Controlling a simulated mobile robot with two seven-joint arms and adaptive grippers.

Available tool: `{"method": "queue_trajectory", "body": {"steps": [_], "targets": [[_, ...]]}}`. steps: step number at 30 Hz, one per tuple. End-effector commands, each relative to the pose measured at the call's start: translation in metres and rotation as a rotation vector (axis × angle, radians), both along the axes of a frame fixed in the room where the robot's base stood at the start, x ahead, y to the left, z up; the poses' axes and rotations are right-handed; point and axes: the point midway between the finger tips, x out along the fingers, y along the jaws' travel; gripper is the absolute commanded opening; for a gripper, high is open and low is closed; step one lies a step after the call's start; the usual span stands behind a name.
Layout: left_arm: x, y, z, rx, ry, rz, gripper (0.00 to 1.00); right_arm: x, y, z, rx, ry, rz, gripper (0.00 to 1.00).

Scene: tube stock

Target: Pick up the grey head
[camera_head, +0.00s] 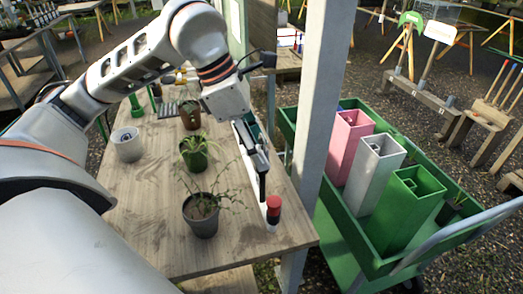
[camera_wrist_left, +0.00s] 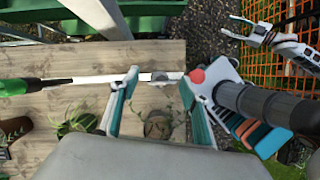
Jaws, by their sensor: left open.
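A long white strip (camera_wrist_left: 105,78) lies along the right edge of the wooden table, with a green end (camera_wrist_left: 20,86) at the far side. A small grey piece (camera_wrist_left: 160,76) on this strip, which looks like the grey head, shows between my left fingertips in the left wrist view. My left gripper (camera_head: 257,165) is open, pointing down over the strip; the grey piece is hidden or too small to tell in the head view. A red-topped piece (camera_head: 272,207) with a black band stands at the strip's near end. My right gripper (camera_wrist_left: 232,26) shows apart at upper right, its fingers parted.
Potted plants (camera_head: 202,213) and an empty grey pot (camera_head: 127,144) stand left of my left gripper. A grey post (camera_head: 319,90) rises by the table's right edge. Beyond it, a green cart (camera_head: 345,232) holds pink, grey and green square tubes. The table's front is clear.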

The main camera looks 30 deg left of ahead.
Motion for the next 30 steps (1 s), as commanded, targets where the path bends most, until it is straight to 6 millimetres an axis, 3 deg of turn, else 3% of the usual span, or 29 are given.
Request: {"method": "queue_trajectory", "body": {"steps": [3, 12, 16, 30], "targets": [[0.0015, -0.0027, -0.0082, -0.001, 0.001, 0.0, 0.46, -0.0001, 0.0003, -0.0001, 0.0, 0.0, 0.0, 0.44], [0.0022, -0.003, -0.009, 0.0, 0.0, 0.001, 0.46, -0.0004, 0.002, -0.0001, 0.004, 0.001, -0.001, 0.44], [0.0022, -0.0029, -0.0089, 0.0, 0.0, 0.001, 0.15, -0.0006, 0.0031, -0.0001, 0.007, 0.002, -0.002, 0.44], [0.0026, -0.0028, -0.0053, 0.0, -0.001, 0.0, 0.14, -0.0012, 0.0024, -0.0011, 0.005, 0.004, -0.002, 0.44]]}}
